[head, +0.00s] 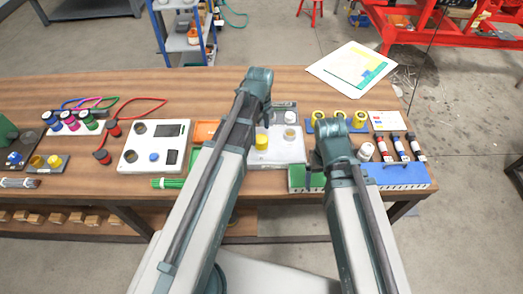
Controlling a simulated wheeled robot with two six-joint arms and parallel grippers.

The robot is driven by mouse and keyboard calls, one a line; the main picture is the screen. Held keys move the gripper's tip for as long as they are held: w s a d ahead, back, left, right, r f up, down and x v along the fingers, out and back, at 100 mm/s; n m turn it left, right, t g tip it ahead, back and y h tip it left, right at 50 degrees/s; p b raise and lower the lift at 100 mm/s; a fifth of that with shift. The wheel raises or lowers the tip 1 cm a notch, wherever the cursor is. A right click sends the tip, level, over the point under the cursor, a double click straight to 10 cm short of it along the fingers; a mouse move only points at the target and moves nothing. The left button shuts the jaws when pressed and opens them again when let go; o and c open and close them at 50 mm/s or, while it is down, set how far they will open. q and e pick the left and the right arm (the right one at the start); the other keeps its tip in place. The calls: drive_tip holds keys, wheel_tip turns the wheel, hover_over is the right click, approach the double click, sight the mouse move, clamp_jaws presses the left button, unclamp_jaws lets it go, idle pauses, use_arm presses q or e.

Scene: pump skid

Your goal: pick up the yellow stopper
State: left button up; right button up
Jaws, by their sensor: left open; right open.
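A short yellow cylinder (262,142), which looks like the yellow stopper, stands upright on a pale grey tray (290,154) between my two arms. Smaller yellow round pieces (54,161) sit on a board at the far left, so I cannot be sure which is the stopper. My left gripper (264,113) is at the end of the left arm, above and behind the yellow cylinder and apart from it. My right gripper (335,152) is to the right of the tray. Both are open and look empty; their fingers are mostly hidden by the arm links.
A green box (298,181) and a blue rack (402,177) lie at the front right. A white panel (140,157) and green rods (168,183) lie left of my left arm. The back left tabletop (60,90) is clear.

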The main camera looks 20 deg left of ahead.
sight(261, 138)
use_arm(q)
drive_tip(key=f+b, duration=0.5)
drive_tip(key=shift+d+f, duration=0.2)
drive_tip(key=shift+r, duration=0.1)
drive_tip(key=shift+c, duration=0.3)
clamp_jaws()
